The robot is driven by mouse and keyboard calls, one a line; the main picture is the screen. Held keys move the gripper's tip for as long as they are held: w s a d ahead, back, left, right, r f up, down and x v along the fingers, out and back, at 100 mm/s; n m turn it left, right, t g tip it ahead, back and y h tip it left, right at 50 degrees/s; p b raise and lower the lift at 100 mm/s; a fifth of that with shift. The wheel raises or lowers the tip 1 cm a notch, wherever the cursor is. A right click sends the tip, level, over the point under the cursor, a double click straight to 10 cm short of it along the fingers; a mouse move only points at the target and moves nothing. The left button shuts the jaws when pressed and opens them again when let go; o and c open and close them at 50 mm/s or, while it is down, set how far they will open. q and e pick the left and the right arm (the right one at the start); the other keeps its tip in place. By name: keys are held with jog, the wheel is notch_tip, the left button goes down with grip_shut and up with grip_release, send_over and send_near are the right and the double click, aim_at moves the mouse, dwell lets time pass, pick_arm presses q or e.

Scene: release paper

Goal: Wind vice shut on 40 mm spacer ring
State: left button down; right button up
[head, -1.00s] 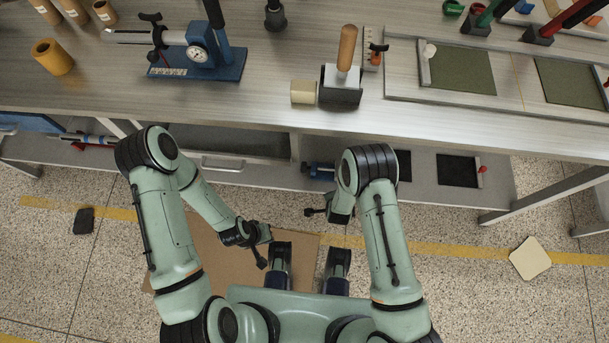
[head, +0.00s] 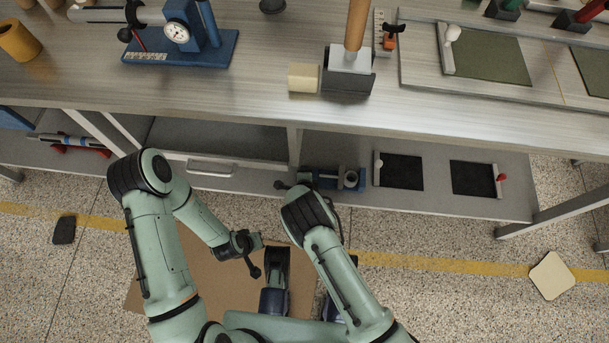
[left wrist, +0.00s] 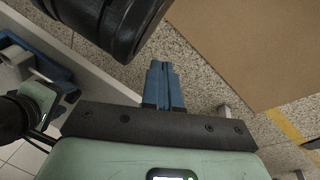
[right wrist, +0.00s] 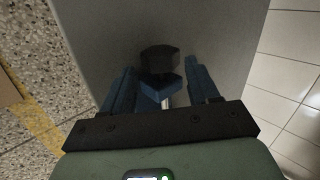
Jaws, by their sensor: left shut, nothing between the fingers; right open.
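A blue vice (head: 342,179) with a dark handle end (head: 290,185) sits on the lower shelf in the head view. I cannot tell whether a ring is between its jaws, and no 40 mm marking is readable. My right gripper (right wrist: 160,85) is open in the right wrist view. A dark faceted piece (right wrist: 160,60) on a blue part, probably of the vice, shows between and beyond its fingers; contact is unclear. My right arm hides this gripper in the head view. My left gripper (head: 250,254) is shut and empty over the floor; its blue fingers (left wrist: 165,85) touch each other.
The bench top (head: 230,90) overhangs the lower shelf (head: 440,205). On top stand a blue gauge stand (head: 180,50), a cream cylinder (head: 303,78) and a wooden-handled block (head: 347,72). Two dark pads (head: 402,171) lie right of the vice. A brown sheet (head: 205,270) covers some floor.

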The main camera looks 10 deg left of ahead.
pick_arm(q)
jog(key=shift+g, duration=0.6)
jog(key=shift+s+a+f+b, duration=0.1)
jog(key=shift+s+f+b, duration=0.25)
jog(key=shift+s+f, duration=0.5)
jog(key=shift+s+a+f+b, duration=0.1)
jog(key=shift+s+f+b, duration=0.2)
jog(key=shift+s+f, duration=0.45)
pick_arm(e)
jog(key=shift+x, duration=1.7)
pick_arm(q)
jog(key=shift+s+r, duration=0.15)
jog(key=shift+r, duration=0.05)
pick_arm(e)
jog(key=shift+c, duration=0.2)
jog(key=c, duration=0.7)
jog(key=shift+f+t, duration=0.1)
jog(key=shift+t, duration=0.3)
jog(key=shift+t+b, duration=0.4)
pick_arm(q)
jog(key=shift+s+a+f+g, duration=0.1)
jog(key=shift+s+f+g, duration=0.2)
jog(key=shift+s+f, duration=0.4)
jog(key=shift+r, duration=0.1)
pick_arm(e)
jog(key=o, duration=0.7)
jog(key=shift+o, duration=0.2)
